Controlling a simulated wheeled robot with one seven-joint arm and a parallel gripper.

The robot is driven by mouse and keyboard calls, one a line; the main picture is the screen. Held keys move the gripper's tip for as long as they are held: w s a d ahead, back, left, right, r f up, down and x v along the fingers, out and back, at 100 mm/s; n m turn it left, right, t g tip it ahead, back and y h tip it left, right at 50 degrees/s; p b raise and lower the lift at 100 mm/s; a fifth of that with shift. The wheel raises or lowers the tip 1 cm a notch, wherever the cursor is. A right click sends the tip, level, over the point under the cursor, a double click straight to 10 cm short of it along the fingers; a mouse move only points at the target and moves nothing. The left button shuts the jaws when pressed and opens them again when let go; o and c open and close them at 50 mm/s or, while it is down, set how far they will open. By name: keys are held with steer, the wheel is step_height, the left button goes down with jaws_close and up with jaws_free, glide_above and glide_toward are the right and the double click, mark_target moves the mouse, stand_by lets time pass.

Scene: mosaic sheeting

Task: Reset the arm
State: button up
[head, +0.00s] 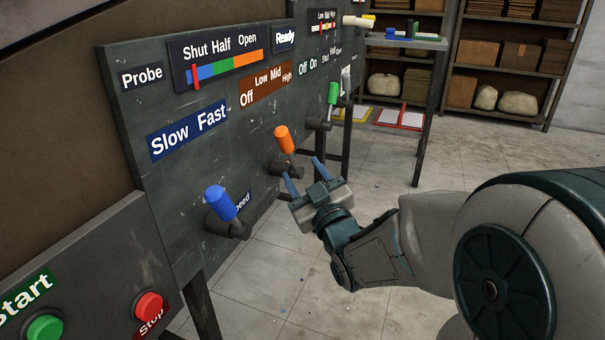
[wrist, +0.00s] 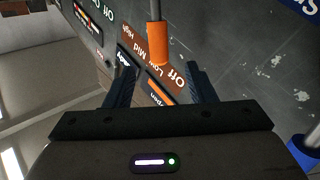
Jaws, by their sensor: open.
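My gripper (head: 304,178) is open, its two blue-grey fingers apart and pointing at the dark control panel (head: 160,205). In the head view it is just in front of the lever with the orange handle (head: 284,139). In the wrist view the orange handle (wrist: 158,43) shows beyond and between the spread fingers (wrist: 160,86); I cannot tell whether they touch it. My arm reaches in from the right of the head view.
A blue-handled lever (head: 220,202) is nearer on the panel, a green-handled lever (head: 332,93) farther along. A box with a green button (head: 45,328) and a red button (head: 149,306) is at lower left. Shelves (head: 510,50) stand behind.

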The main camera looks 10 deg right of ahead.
steer(key=s+d+r+m+g+h+p, duration=0.15)
steer(key=r+g+p, duration=0.3)
steer(key=p, duration=0.45)
steer(key=s+d+r+m+g+h+p, duration=0.1)
steer(key=d+r+m+g+h+p, duration=0.15)
steer(key=r+p, duration=0.5)
steer(key=s+r+m+g+p, duration=0.1)
steer(key=s+r+g+p, duration=0.4)
steer(key=s+p, duration=0.4)
steer(key=s+a+r+m+g+p, duration=0.1)
steer(key=s+r+g+p, duration=0.4)
steer(key=p, duration=0.8)
steer(key=s+r+m, duration=0.1)
steer(key=s+r, duration=0.1)
steer(key=s, duration=0.2)
steer(key=shift+s+a+r+g+h, duration=0.25)
steer(key=shift+s+r+g+h, duration=0.05)
steer(key=shift+h, duration=0.1)
